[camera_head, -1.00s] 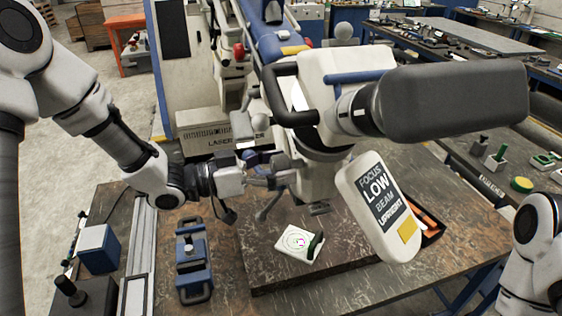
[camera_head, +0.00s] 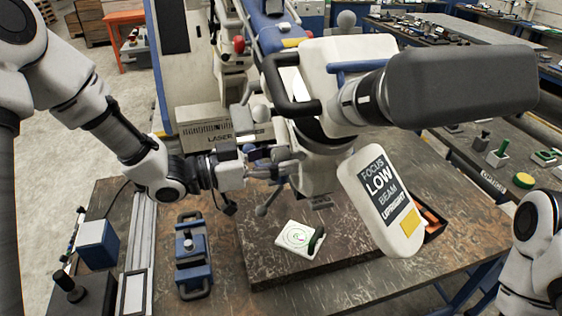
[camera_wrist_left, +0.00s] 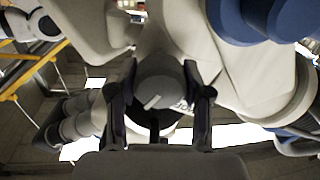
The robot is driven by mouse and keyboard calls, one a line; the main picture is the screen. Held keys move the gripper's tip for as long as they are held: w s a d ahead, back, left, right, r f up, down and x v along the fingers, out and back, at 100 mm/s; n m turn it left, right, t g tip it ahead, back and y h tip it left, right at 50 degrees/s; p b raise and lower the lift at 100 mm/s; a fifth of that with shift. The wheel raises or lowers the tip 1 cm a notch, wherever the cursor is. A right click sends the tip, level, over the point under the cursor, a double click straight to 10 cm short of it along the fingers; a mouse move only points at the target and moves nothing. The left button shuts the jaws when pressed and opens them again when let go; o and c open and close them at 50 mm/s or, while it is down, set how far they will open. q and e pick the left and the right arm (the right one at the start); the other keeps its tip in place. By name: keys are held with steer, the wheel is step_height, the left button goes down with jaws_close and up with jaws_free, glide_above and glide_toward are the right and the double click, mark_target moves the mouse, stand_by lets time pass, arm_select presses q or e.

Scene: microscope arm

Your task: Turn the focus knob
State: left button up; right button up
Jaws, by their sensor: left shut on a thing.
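The focus knob (camera_wrist_left: 158,80) is a round grey knob with a white mark, on the side of the white microscope head (camera_head: 318,170). In the left wrist view its mark points down and to the left. My left gripper (camera_head: 274,170) reaches in from the left at the microscope head. In the left wrist view, its two dark fingers stand on either side of the knob and are shut on it. In the head view the knob is largely hidden by the fingers. My right arm shows only at the lower right edge; its gripper is out of view.
A label plate (camera_head: 382,198) reading "FOCUS LOW BEAM UPRIGHT" hangs from the microscope. A white target pad (camera_head: 294,236) lies on the dark slab below. A blue clamp-like fixture (camera_head: 194,262) is left of it. A dark handle (camera_head: 283,85) curves just above the gripper.

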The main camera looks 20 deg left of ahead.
mark_target(273, 160)
arm_select(q)
steer(key=m+b, duration=0.3)
steer(key=b, duration=0.1)
steer(key=shift+f+m, duration=0.15)
steer(key=shift+m, duration=0.15)
steer(key=shift+r+m+b, duration=0.2)
steer(key=shift+m+b, duration=1)
steer(key=shift+m, duration=0.1)
steer(key=o, duration=1.2)
steer(key=shift+c, duration=0.2)
steer(key=v, duration=0.7)
steer(key=shift+s+a, duration=0.15)
steer(key=shift+a, duration=0.05)
steer(key=shift+d, duration=0.1)
